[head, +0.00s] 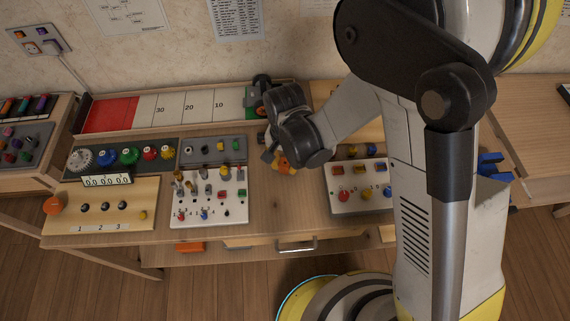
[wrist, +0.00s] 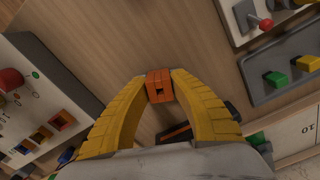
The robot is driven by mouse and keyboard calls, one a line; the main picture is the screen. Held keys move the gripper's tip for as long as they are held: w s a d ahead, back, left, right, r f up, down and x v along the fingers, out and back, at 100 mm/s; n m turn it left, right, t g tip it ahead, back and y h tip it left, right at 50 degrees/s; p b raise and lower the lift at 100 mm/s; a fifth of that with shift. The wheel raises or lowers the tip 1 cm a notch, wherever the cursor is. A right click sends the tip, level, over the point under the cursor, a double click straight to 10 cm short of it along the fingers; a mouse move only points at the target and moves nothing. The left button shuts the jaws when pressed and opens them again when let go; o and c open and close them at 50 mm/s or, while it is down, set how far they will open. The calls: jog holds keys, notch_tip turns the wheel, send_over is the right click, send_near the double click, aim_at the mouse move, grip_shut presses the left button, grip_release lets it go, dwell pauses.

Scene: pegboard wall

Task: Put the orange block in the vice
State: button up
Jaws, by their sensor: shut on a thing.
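The orange block (wrist: 160,86) has a small dark hole in its face. In the wrist view it sits between the tips of my gripper's yellow fingers (wrist: 159,88), which are shut on it. In the head view my gripper (head: 282,165) is over the middle of the workbench, and the block is hard to make out there. A blue object (head: 490,164) stands at the right, partly hidden behind my arm. I cannot tell whether it is the vice.
A white panel with levers and connectors (head: 209,195) lies left of my gripper. Another panel with coloured knobs (head: 358,186) lies to its right. A long numbered board (head: 145,112) runs along the back. Bare bench top (head: 278,210) shows between the panels.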

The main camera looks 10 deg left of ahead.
aim_at(287, 163)
jog(key=r, duration=0.1)
jog(key=r+p, duration=0.1)
jog(key=r, duration=0.1)
jog(key=r+p, duration=0.1)
jog(key=shift+s+d+r, duration=0.1)
jog(key=shift+d+r, duration=0.25)
jog(key=shift+r, duration=0.05)
jog(key=s+d+r+p, duration=0.3)
jog(key=d+r, duration=0.3)
jog(key=d, duration=0.4)
jog(key=shift+s+d+p, duration=0.2)
jog(key=shift+d+p, duration=0.05)
jog(key=shift+p, duration=0.15)
